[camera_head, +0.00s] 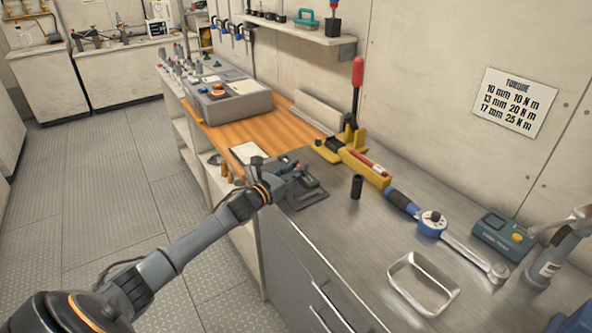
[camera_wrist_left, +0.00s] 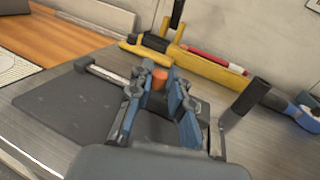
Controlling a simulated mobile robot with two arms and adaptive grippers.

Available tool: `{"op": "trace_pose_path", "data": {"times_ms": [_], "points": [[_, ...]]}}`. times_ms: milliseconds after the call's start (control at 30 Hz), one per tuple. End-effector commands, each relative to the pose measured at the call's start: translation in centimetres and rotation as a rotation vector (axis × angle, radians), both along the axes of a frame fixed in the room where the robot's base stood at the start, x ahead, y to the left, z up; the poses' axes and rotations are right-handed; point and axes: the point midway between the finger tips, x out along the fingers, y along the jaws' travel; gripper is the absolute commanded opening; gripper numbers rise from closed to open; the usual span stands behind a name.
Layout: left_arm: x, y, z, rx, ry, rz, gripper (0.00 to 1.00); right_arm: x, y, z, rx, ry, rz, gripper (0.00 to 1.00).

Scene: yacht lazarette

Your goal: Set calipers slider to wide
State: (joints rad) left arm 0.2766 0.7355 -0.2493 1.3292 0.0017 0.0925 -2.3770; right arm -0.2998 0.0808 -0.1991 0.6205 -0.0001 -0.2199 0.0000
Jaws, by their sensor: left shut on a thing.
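The calipers (camera_wrist_left: 110,76) lie on a dark pad (camera_wrist_left: 65,105) on the steel worktop, with a pale bar running across the pad in the left wrist view. An orange knob (camera_wrist_left: 159,78) stands up, apparently on the slider. My left gripper (camera_wrist_left: 159,92) is shut on this knob, with one blue-faced finger on each side of it. In the head view my left gripper (camera_head: 292,172) is over the pad (camera_head: 308,198) and hides most of the calipers. The slider's exact position along the bar is hidden. My right gripper is not seen.
A black cylinder (camera_head: 357,187) stands right of the pad. Behind are a yellow tool (camera_head: 365,168) with a red lever (camera_head: 357,82). A torque wrench (camera_head: 432,223), metal tray (camera_head: 423,284) and tester (camera_head: 502,236) lie farther right. A wooden surface (camera_head: 250,125) is at left.

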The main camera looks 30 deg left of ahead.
Motion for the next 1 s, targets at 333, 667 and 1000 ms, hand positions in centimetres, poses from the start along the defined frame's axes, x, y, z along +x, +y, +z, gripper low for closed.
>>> {"op": "trace_pose_path", "data": {"times_ms": [333,667,1000], "points": [[1.5,3.7,0.1,0.002,-0.003,0.002,0.00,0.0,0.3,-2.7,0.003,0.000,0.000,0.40],[1.5,3.7,0.1,0.001,-0.002,0.002,0.37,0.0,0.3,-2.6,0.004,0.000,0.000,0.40],[1.4,3.7,0.1,0.001,-0.002,0.003,0.42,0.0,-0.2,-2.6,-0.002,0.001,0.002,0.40]]}}
